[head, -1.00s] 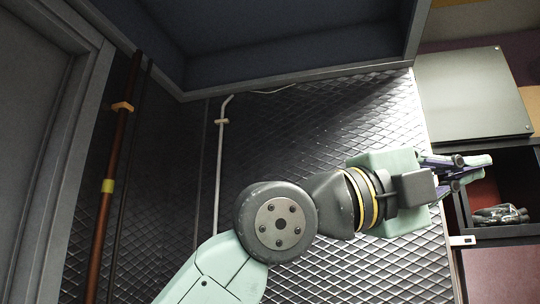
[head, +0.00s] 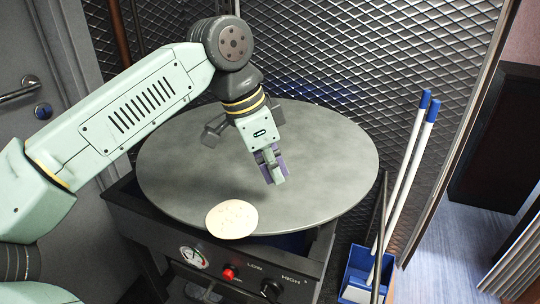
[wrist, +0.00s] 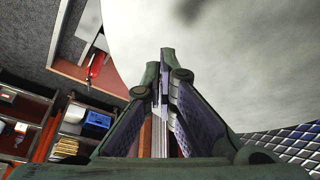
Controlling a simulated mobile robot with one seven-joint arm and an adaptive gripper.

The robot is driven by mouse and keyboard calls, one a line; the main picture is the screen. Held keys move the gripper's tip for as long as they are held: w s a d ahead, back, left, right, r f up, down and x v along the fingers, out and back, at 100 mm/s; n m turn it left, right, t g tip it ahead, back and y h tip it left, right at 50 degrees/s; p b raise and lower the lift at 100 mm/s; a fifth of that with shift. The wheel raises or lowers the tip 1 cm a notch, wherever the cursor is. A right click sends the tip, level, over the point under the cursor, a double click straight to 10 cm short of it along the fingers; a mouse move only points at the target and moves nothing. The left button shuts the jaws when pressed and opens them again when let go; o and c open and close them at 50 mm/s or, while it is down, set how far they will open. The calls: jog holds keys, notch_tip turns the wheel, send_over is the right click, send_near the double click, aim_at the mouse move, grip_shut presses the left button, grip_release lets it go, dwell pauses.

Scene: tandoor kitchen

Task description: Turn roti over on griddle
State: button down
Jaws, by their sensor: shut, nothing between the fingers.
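A pale round roti (head: 232,219) lies flat near the front edge of the large round grey griddle (head: 325,165) in the head view. My gripper (head: 273,177) points down over the middle of the griddle, to the right of and behind the roti, apart from it. In the wrist view my gripper (wrist: 165,55) shows with its fingers together and nothing between them. The griddle's pale surface (wrist: 240,50) fills the upper right there. I cannot make out the roti in the wrist view.
To the right stands a blue bucket (head: 357,272) with long white, blue-tipped handles (head: 404,170). A quilted metal wall (head: 340,50) rises behind the griddle.

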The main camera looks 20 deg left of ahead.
aim_at(263, 206)
jog(key=x, duration=0.5)
jog(key=shift+w+d+f+p, duration=0.1)
jog(key=shift+d+f+p, duration=0.15)
jog(key=shift+p, duration=0.15)
jog(key=s+a, duration=0.1)
jog(key=s+a+p, duration=0.1)
jog(key=a, duration=0.1)
jog(key=shift+r, duration=0.2)
jog(key=shift+s+a+f, duration=0.1)
jog(key=shift+s+a, duration=0.05)
jog(key=shift+a, duration=0.1)
jog(key=shift+a, duration=0.1)
jog(key=shift+s+a+f+b, duration=0.2)
jog(key=shift+s+a+b, duration=0.2)
jog(key=shift+a+b, duration=0.15)
jog(key=shift+s+r, duration=0.1)
jog(key=shift+r, duration=0.1)
jog(key=shift+d, duration=0.1)
